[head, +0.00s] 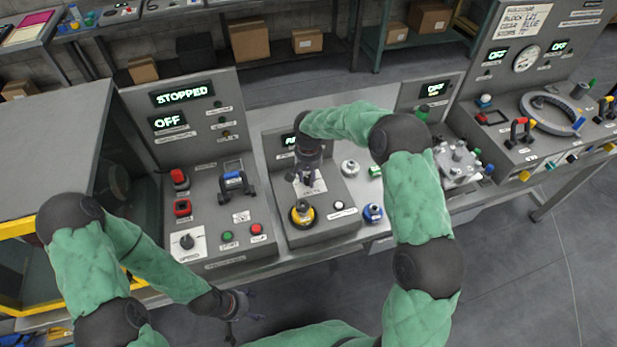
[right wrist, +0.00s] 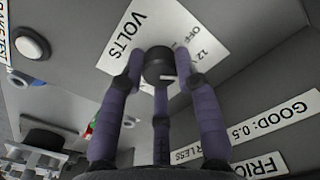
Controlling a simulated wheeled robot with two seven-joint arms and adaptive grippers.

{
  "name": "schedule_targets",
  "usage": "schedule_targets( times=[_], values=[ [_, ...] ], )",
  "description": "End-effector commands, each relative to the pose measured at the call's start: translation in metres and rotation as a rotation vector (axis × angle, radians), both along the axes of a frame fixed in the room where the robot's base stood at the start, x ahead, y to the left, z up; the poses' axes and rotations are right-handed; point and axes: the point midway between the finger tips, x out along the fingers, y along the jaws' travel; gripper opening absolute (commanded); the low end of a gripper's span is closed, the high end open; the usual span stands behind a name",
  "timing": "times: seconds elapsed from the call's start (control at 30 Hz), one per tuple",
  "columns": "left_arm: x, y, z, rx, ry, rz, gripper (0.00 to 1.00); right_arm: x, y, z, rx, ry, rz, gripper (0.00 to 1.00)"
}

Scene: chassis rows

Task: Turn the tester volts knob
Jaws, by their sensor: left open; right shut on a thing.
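The tester volts knob (right wrist: 158,66) is a small dark round knob on a white label (right wrist: 128,38) reading VOLTS, with OFF and 12 marks beside it, in the right wrist view. My right gripper (right wrist: 160,80) has its purple-grey fingers closed around the knob. In the head view my right gripper (head: 307,180) reaches down onto the tester panel (head: 330,222) and hides most of the knob. The tester's display at the top is partly hidden by my right arm. My left gripper (head: 245,306) is open and empty, low in front of the bench.
A yellow-ringed dark knob (head: 302,213) and a white button (head: 339,205) sit on the same panel. Left of it stands a console (head: 215,205) whose displays read STOPPED and OFF. The floor at lower right is clear.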

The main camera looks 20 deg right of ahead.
Motion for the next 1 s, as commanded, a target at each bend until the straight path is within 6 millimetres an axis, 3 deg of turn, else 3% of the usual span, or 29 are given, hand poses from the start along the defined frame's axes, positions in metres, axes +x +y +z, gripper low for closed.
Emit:
schedule_targets(
  times=[0.57, 0.6, 0.67, 1.0],
  values=[
    [0.0, 0.0, -0.0009, 0.0, 0.0, 0.0, 0.7, -0.0002, 0.0005, -0.0002, 0.0, 0.001, -0.03, 0.0],
    [0.0, 0.0, -0.0009, 0.0, 0.0, 0.0, 0.7, -0.0002, 0.0005, -0.0002, 0.0, 0.001, -0.03, 0.41],
    [0.0001, 0.0, -0.0009, 0.0, 0.0, 0.0, 0.7, -0.0002, 0.0005, -0.0002, 0.0, 0.0, -0.03, 0.56],
    [0.0001, 0.0, -0.0009, 0.0, 0.0, 0.0, 0.7, 0.0001, 0.0002, 0.0009, 0.0, 0.0, -0.03, 0.56]
  ],
)
